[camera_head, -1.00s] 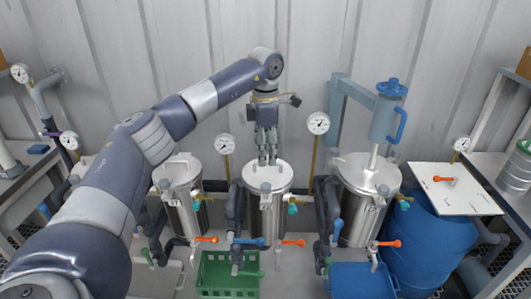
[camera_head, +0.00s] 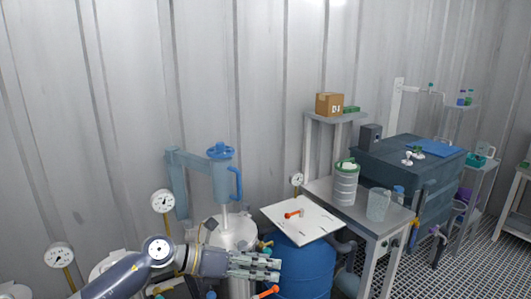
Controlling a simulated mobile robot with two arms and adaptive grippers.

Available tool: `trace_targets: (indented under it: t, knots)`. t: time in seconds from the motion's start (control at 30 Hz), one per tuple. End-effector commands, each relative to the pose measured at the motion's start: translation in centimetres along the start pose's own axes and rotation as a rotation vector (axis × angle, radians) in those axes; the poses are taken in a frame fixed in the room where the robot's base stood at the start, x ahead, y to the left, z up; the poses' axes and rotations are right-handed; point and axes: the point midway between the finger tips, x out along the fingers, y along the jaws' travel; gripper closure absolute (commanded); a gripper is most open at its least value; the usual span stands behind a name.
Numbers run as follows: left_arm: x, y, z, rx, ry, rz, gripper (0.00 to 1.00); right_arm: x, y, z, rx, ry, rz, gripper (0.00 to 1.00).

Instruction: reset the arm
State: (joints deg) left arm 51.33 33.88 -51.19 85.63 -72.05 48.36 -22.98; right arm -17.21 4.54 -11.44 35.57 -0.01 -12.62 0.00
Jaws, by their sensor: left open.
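My left arm (camera_head: 130,270) comes in from the lower left, low in the view. Its gripper (camera_head: 262,266) points right, with the fingers apart and nothing between them. It appears in front of a steel vessel (camera_head: 236,236) and hides part of it; I cannot tell how far apart they are. My right gripper is not in view.
A blue pump (camera_head: 221,180) on a wall bracket rises above the vessel. A white board with an orange-handled valve (camera_head: 292,214) lies on a blue barrel (camera_head: 305,262). A bench with a steel canister (camera_head: 345,186) and clear jug (camera_head: 378,205) stands right.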

Motion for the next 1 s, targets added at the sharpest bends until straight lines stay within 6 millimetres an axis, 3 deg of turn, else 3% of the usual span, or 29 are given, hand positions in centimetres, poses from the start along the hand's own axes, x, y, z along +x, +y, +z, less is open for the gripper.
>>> trace_targets:
  t: [0.03,0.1,0.2,0.33,0.47,0.57,0.67,0.77,0.9,1.0]
  knots:
    - [1.2,-2.0,0.7,-0.080,-0.113,-0.055,0.52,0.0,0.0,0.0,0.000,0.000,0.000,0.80]
    - [1.8,-3.9,2.3,-0.204,-0.273,-0.113,0.52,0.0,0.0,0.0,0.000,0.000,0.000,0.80]
    - [1.1,-5.4,4.4,-0.408,-0.497,-0.175,0.52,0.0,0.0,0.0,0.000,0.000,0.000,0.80]
    - [-1.5,-4.7,5.5,-0.713,-0.767,-0.215,0.52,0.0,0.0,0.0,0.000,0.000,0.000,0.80]
    - [-5.0,-1.9,4.1,-1.051,-1.014,-0.208,0.52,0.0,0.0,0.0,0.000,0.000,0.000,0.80]
    - [-7.7,0.8,0.8,-1.326,-1.184,-0.166,0.52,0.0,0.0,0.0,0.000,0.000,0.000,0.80]
    - [-10.1,3.2,-4.3,-1.605,-1.333,-0.092,0.52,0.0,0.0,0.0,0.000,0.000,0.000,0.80]
    - [-12.1,4.6,-10.8,-1.886,-1.462,0.018,0.52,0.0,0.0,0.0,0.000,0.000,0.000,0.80]
    - [-14.2,4.1,-20.9,-2.256,-1.596,0.226,0.52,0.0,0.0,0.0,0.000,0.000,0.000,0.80]
    - [-15.1,2.2,-26.8,-2.457,-1.647,0.376,0.52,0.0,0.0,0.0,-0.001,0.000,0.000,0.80]
